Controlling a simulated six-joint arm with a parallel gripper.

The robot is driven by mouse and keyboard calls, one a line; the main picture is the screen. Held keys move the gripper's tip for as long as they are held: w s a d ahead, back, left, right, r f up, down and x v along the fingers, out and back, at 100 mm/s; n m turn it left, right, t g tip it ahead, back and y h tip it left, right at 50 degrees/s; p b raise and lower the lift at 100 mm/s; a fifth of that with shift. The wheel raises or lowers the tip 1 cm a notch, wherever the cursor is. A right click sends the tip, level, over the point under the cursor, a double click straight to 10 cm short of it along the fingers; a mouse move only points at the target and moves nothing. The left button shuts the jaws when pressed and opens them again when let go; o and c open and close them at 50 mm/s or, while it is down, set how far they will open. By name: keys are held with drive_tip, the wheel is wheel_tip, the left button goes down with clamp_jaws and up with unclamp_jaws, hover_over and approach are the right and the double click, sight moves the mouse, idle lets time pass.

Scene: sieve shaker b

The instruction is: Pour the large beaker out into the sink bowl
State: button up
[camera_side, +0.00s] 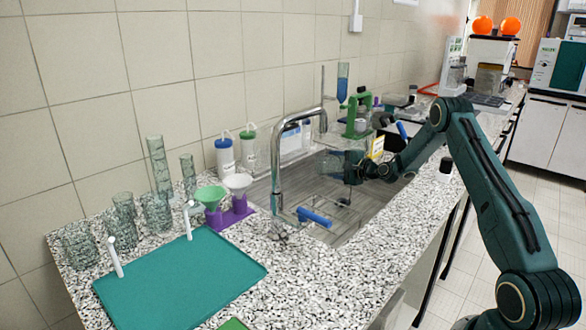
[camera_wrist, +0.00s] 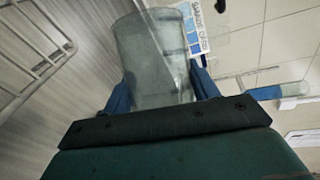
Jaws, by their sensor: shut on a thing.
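My gripper (camera_side: 352,168) is over the far part of the steel sink bowl (camera_side: 345,215). It is shut on the large beaker (camera_side: 330,163), a clear glass vessel that is hard to make out in the side view. The wrist view shows the beaker (camera_wrist: 152,55) between the two blue fingers of my gripper (camera_wrist: 163,88). The beaker looks tipped well over from upright, above the bowl. I cannot tell whether any liquid is left in it. The near part of the beaker is hidden behind the gripper in the wrist view.
A chrome tap (camera_side: 279,170) arches over the sink's left side, near the gripper. A green stand (camera_side: 354,118) and a yellow-and-white label card (camera_side: 376,147) are behind. Funnels in a purple rack (camera_side: 230,218), glass cylinders and a teal mat (camera_side: 180,282) are on the left counter.

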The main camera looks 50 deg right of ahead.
drive_tip(key=shift+r, duration=0.1)
drive_tip(key=shift+w+a+f+n+g+h, duration=0.15)
drive_tip(key=shift+a+f+n+g, duration=0.15)
drive_tip(key=shift+f+n, duration=0.25)
drive_tip(key=shift+w+a+f+n+g+h, duration=0.15)
drive_tip(key=shift+a+f+n+g, duration=0.15)
drive_tip(key=shift+f+n, duration=0.2)
drive_tip(key=shift+w+a+n+h, duration=0.1)
drive_tip(key=shift+n+h, duration=0.15)
drive_tip(key=shift+h, duration=0.05)
drive_tip(key=shift+a, duration=0.15)
